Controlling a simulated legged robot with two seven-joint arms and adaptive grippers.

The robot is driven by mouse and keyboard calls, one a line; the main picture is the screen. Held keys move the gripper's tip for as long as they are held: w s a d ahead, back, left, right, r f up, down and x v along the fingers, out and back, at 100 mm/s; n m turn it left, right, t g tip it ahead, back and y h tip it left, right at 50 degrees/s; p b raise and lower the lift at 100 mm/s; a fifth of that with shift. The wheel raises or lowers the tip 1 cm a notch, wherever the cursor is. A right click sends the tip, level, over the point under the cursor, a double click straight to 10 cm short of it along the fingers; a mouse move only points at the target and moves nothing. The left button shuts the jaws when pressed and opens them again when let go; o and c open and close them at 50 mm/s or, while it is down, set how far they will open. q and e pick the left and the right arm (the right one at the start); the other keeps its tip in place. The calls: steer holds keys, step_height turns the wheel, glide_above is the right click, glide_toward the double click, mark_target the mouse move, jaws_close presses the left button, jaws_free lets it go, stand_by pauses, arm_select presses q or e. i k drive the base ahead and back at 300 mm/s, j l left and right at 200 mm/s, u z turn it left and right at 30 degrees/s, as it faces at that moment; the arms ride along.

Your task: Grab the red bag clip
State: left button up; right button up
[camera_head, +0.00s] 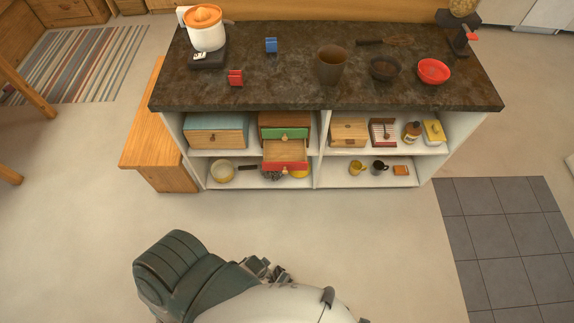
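The red bag clip (236,77) sits near the front edge of the dark countertop (290,88), toward its left end. It is small and appears upright, with nothing touching it. A similar blue clip (271,45) stands farther back and to the right. I cannot make out either of my grippers. Only parts of my own body show at the bottom, well short of the counter.
A juicer (205,28) stands behind and left of the red clip. A brown cup (331,65), a dark bowl (384,68) and a red bowl (433,71) are to the right. Below, a red-fronted drawer (285,167) sticks out. Floor before the counter is clear.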

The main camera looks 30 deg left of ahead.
mark_target(232, 73)
steer(key=u, duration=1.45)
steer(key=i+l, duration=0.05)
steer(key=l, duration=0.05)
